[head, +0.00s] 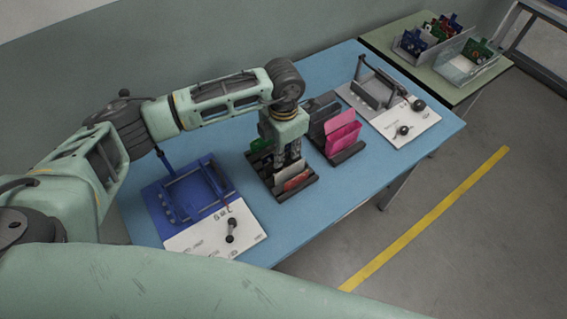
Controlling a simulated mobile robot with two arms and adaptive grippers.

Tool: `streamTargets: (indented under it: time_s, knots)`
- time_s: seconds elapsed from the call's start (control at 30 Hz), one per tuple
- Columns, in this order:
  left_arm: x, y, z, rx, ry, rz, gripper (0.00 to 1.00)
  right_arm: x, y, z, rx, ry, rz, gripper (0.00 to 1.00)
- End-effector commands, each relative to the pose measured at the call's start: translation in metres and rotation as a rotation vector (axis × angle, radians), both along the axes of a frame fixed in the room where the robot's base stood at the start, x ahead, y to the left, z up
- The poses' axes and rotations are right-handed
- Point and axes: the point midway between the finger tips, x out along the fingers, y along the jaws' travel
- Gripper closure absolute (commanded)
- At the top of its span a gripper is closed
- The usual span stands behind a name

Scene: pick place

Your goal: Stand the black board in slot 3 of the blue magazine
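The blue magazine (168,203) lies on the left part of the blue table, with a raised frame on it. My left gripper (286,164) points down over a dark rack (279,196) in the middle of the table. That rack holds a green board (259,146) and a reddish board (297,181). The gripper hides part of the rack, and I cannot tell whether its fingers are open or closed on a board. A second dark rack (347,155) to the right holds a black board (322,114) and pink boards (342,137). My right gripper is out of view.
A white sheet (190,239) with a dark handle lies before the blue magazine. A grey fixture (369,94) stands at the table's far right. A green side table (389,35) holds two bins of boards. Blue tabletop (424,153) is bare at the right edge.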

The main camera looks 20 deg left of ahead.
Motion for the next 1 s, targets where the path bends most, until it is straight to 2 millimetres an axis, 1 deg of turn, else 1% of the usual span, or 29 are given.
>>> streamTargets:
  time_s: [0.03,0.1,0.43,1.0]
  knots:
    - [0.0,0.0,0.0,0.0,0.0,0.0,0.94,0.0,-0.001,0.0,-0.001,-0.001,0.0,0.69]
    - [0.0,0.0,0.0,0.0,0.0,0.0,1.0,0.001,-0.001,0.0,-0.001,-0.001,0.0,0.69]
    - [0.0,0.0,0.003,-0.001,-0.001,0.0,1.0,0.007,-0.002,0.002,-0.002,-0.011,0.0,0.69]
    - [0.0,0.0,0.042,0.0,-0.001,0.0,1.0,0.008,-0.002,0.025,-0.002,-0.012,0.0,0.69]
